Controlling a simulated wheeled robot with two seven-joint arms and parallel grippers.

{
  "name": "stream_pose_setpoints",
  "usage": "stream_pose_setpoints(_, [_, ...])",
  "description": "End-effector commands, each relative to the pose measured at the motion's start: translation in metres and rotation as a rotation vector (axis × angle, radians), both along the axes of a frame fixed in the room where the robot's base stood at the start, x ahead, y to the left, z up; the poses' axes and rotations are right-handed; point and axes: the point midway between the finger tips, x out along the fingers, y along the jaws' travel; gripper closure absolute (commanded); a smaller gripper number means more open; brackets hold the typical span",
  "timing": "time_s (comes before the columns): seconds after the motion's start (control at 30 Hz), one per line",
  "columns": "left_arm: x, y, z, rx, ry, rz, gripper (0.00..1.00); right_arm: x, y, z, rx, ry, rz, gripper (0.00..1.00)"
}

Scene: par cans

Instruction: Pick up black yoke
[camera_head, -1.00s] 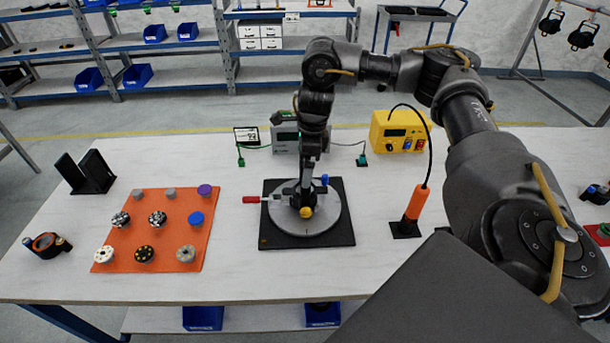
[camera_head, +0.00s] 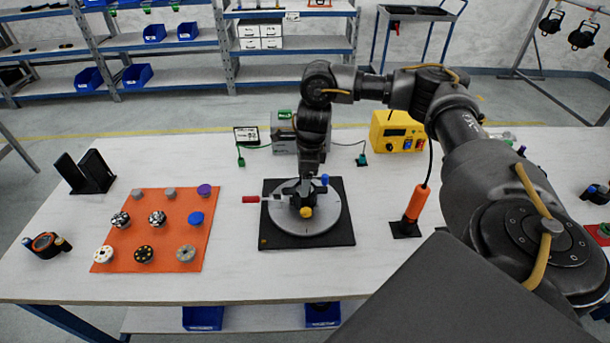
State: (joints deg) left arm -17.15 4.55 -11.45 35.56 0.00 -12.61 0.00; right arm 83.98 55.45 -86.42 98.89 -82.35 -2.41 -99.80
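A black U-shaped piece with two upright plates (camera_head: 86,173) stands at the left of the table and may be the yoke. A round grey turntable (camera_head: 325,218) on a black square base (camera_head: 270,238) sits in the middle. My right gripper (camera_head: 304,192) points straight down at the turntable's centre, among small dark parts. Its fingers blend with these parts, so I cannot tell whether they hold anything. My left gripper is out of view.
An orange mat (camera_head: 172,223) with several round pieces lies left of the turntable. A black ring-shaped part (camera_head: 46,245) is at the far left. The front table strip is clear.

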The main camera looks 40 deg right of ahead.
Motion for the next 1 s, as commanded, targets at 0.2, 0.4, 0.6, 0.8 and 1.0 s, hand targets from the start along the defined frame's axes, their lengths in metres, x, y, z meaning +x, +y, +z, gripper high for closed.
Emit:
stream_pose_setpoints(0.2, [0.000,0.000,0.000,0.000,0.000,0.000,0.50,0.000,0.000,0.001,0.000,-0.001,0.000,0.49])
stream_pose_setpoints(0.4, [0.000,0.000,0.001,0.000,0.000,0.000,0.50,0.001,0.000,0.012,0.000,-0.003,0.000,0.49])
stream_pose_setpoints(0.6, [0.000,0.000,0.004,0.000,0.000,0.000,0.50,0.001,0.000,0.040,0.000,-0.005,0.002,0.49])
stream_pose_setpoints(0.8, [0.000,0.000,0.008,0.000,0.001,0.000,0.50,0.001,0.000,0.067,0.000,-0.005,0.001,0.49])
stream_pose_setpoints(1.0, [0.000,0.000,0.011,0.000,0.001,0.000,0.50,0.001,0.000,0.090,0.000,-0.004,0.002,0.49])
